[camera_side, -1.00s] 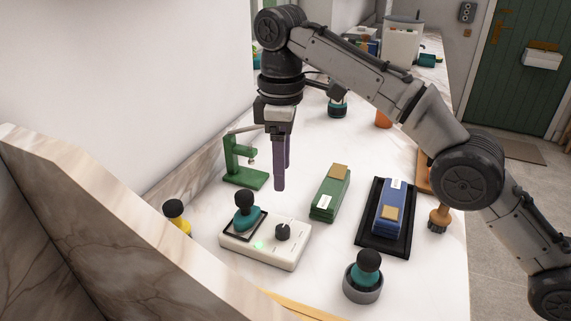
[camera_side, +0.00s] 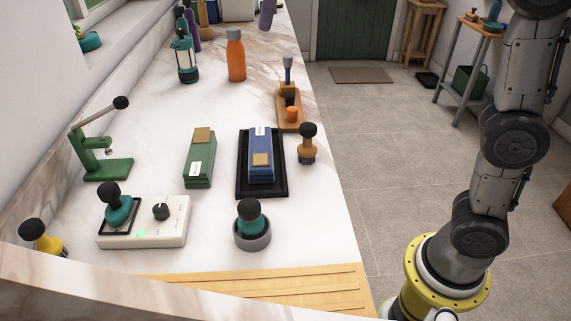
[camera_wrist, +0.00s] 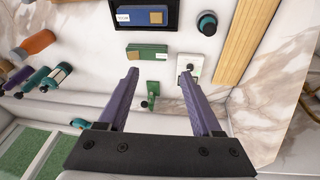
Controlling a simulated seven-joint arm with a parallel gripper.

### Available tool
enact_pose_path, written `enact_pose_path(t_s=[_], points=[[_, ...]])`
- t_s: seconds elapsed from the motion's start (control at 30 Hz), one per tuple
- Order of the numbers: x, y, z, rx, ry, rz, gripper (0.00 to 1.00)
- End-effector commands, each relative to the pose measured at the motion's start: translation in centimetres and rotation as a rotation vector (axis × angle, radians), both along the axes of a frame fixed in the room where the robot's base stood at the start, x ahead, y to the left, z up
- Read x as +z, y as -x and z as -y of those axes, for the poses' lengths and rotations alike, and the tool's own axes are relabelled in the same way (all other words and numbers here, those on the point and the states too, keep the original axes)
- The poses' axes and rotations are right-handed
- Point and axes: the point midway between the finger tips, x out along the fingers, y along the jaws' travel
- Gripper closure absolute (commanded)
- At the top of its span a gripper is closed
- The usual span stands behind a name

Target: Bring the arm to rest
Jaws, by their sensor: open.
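My gripper (camera_wrist: 158,75) shows in the wrist view with its two purple fingers spread apart and nothing between them. It is raised well above the white marble bench (camera_side: 150,95), clear of the things on it. In the side view a purple fingertip (camera_side: 268,12), apparently mine, hangs at the top edge; the rest of the gripper is out of frame. My arm stands upright at the right, over the floor side of the bench.
On the bench are a green press (camera_side: 105,160), a white box with a knob (camera_side: 170,228), a green stack (camera_side: 199,165), a blue stack on a black tray (camera_side: 243,187), a teal-topped pot (camera_side: 252,235), a brush (camera_side: 307,145) and an orange bottle (camera_side: 235,60).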

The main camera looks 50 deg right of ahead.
Motion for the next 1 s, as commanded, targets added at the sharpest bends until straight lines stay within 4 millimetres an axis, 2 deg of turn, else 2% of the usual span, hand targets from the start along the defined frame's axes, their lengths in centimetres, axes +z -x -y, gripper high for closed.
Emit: enact_pose_path(t_s=[0.03,0.1,0.27,0.47,0.6,0.8,0.9,1.0], points=[[0.2,1.8,1.4,-0.037,-0.007,0.015,0.34],[0.0,3.8,3.0,-0.085,-0.018,0.035,0.34],[-1.9,8.8,6.0,-0.202,-0.043,0.079,0.34],[-6.6,14.5,8.5,-0.343,-0.075,0.128,0.34],[-11.2,18.0,9.6,-0.439,-0.1,0.155,0.34],[-18.5,21.2,10.2,-0.553,-0.133,0.17,0.34],[-21.4,21.9,10.2,-0.589,-0.144,0.158,0.34],[-22.9,21.7,10.2,-0.625,-0.16,0.165,0.34]])
